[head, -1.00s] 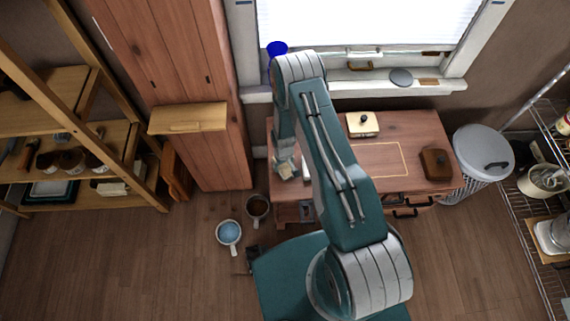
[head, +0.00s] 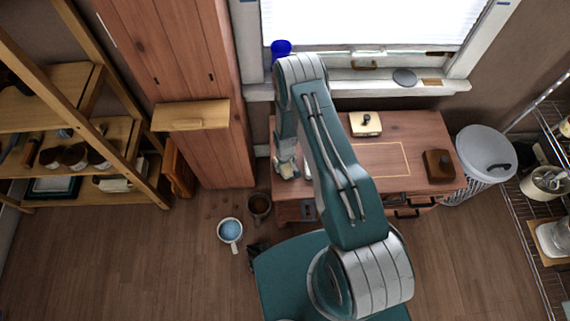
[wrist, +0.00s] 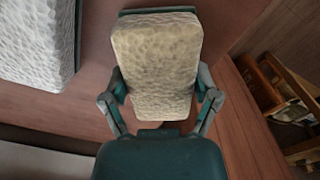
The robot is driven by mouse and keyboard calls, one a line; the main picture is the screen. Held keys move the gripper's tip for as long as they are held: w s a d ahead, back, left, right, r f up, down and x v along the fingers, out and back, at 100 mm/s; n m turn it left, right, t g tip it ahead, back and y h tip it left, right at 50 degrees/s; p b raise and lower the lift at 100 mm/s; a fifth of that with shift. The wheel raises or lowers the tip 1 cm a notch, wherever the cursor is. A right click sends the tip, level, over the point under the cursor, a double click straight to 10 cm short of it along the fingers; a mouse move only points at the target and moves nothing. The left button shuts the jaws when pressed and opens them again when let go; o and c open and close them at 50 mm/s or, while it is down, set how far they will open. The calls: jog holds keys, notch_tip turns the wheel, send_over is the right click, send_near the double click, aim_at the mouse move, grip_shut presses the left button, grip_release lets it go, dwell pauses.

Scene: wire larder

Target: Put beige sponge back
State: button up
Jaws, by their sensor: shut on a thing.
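The beige sponge (wrist: 158,65) is a pale textured block with a dark teal edge at its far end. In the wrist view it sits between the two fingers of my gripper (wrist: 161,88), which is shut on it. In the head view my gripper (head: 287,170) is at the left end of the wooden desk (head: 425,128), partly hidden by my arm. I cannot tell there whether the sponge touches the desk. A second, whiter textured block (wrist: 38,40) with a dark teal edge lies to the left in the wrist view, apart from the held sponge.
A cream box (head: 365,125) and a brown block (head: 438,166) stand on the desk, with an outlined clear patch between. A blue-filled mug (head: 230,232) and a dark mug (head: 259,206) are on the floor. A wooden cabinet (head: 205,100) stands left of the desk, a bin (head: 478,165) right.

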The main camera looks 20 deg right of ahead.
jog(key=o, duration=0.9)
jog(key=shift+d, duration=0.1)
notch_tip(320, 180, up, 43)
jog(key=s+m+t, duration=0.2)
jog(key=s+t, duration=0.1)
jog(key=s+r+t, duration=0.1)
jog(key=s+r, duration=0.4)
jog(key=s, duration=0.1)
jog(key=s+r, duration=0.5)
jog(key=s, duration=0.2)
jog(key=s+d+r+m+t, duration=0.1)
jog(key=s+r, duration=0.4)
jog(key=s, duration=0.2)
jog(key=shift+s+r+t, duration=0.1)
jog(key=shift+r+t, duration=0.2)
